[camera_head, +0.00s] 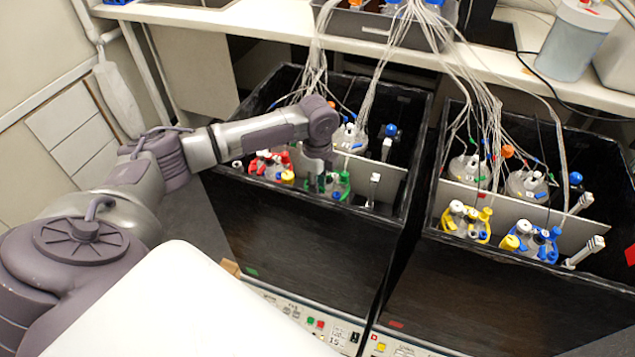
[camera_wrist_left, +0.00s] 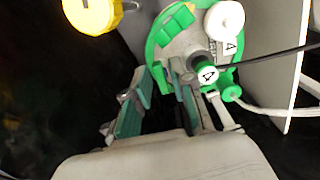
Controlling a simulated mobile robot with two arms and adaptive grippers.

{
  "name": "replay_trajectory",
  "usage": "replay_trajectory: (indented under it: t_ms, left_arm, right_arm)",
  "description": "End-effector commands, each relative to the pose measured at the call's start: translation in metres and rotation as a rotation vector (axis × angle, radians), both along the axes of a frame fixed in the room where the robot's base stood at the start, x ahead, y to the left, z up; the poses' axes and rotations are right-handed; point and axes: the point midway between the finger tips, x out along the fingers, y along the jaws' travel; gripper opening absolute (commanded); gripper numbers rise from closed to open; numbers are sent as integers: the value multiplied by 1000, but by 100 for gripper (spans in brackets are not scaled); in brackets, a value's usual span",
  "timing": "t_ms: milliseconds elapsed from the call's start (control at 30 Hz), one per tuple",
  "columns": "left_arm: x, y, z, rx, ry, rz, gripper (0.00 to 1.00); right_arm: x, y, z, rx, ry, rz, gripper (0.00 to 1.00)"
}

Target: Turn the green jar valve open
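The green jar has a green-rimmed lid (camera_head: 341,186) and sits in the front right of the left black box. I cannot tell which of these is the valve. My left gripper (camera_head: 318,172) points down at this jar. In the wrist view its fingers (camera_wrist_left: 167,80) stand apart beside the lid edge, with nothing seen held. Contact is unclear. My right gripper is out of view.
A red-rimmed jar (camera_head: 270,164) stands left of the green one. A metal divider (camera_head: 385,181) is just right and behind. Tubes (camera_head: 385,65) hang from above into both boxes. The right box (camera_head: 440,185) holds yellow (camera_head: 466,222) and blue (camera_head: 531,241) jars.

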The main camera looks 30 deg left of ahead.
Motion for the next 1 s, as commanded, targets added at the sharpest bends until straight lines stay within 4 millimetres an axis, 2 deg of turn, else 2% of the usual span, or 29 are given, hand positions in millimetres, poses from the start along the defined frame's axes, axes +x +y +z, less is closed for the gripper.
replay_trajectory:
  t_ms: [67,200,233,467,667,1000]
  left_arm:
    - [0,0,0,0,0,0,24]
    - [0,0,0,0,0,0,2]
    - [0,0,0,0,0,0,0]
    - [0,0,1,0,0,4,0]
    - [0,0,4,0,1,47,0]
    - [-2,-1,8,-1,5,282,0]
  right_arm:
    - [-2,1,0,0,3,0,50]
    - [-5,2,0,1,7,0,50]
    - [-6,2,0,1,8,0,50]
    - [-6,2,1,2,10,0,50]
    - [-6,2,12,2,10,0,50]
    - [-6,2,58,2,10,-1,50]
